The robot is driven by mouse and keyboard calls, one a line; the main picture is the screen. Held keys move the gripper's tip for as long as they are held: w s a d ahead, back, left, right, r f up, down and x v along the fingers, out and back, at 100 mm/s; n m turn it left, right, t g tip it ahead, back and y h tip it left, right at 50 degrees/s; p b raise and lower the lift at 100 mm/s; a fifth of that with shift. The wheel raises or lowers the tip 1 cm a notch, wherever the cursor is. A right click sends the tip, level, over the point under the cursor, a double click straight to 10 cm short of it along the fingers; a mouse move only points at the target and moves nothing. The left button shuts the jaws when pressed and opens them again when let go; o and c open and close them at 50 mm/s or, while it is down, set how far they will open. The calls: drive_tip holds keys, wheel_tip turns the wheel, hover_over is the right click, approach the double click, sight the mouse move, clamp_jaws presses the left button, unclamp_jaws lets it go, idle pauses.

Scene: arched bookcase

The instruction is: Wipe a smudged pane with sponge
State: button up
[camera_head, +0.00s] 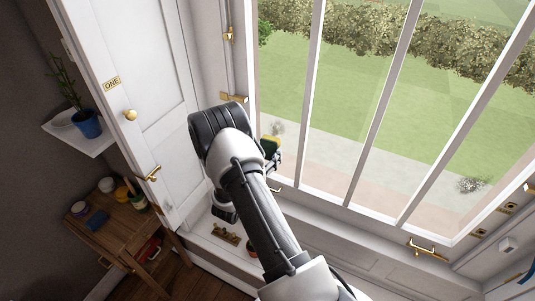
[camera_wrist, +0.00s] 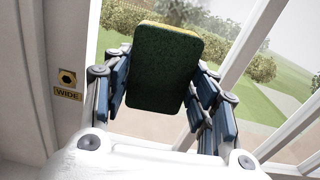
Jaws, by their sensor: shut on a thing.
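My gripper (camera_head: 271,155) is shut on a sponge (camera_head: 269,145) in front of the lower left part of the window, partly hidden by my arm. In the wrist view, the sponge (camera_wrist: 165,68) shows a dark green face and a yellow edge, upright between the blue-padded fingers of my gripper (camera_wrist: 160,92). The left window pane (camera_head: 284,70) has a pale speckled patch (camera_head: 277,127) just above the gripper. A similar pale patch (camera_head: 471,184) shows at the lower right pane. I cannot tell whether either is a smudge or a plant outside, or whether the sponge touches glass.
A white panelled shutter (camera_head: 165,110) marked ONE stands open at the left. A wooden side table (camera_head: 110,226) with jars and a wall shelf (camera_head: 88,135) with a potted plant lie beyond it. Brass handles (camera_head: 427,248) stick out from the window frame. A WIDE label (camera_wrist: 67,95) is at the left.

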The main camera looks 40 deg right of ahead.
drive_tip(key=shift+b+x, duration=0.3)
drive_tip(key=shift+x, duration=0.6)
drive_tip(key=shift+r+p, duration=2.95)
drive_tip(key=shift+r, duration=2.45)
drive_tip(key=shift+s+d+f, duration=0.1)
drive_tip(key=shift+s+d, duration=0.15)
drive_tip(key=shift+s, duration=0.3)
wheel_tip(320, 180, down, 11)
drive_tip(key=b, duration=1)
drive_tip(key=shift+w+a+b, duration=0.2)
drive_tip(key=shift+w+a, duration=0.05)
drive_tip(key=shift+w, duration=0.35)
drive_tip(key=shift+w+a+b, duration=0.2)
drive_tip(key=shift+w+a, duration=0.05)
drive_tip(key=shift+w, duration=0.3)
drive_tip(key=shift+s+r+p, duration=0.1)
drive_tip(key=shift+r+p, duration=3)
drive_tip(key=shift+r, duration=2.55)
drive_tip(key=shift+f, duration=0.1)
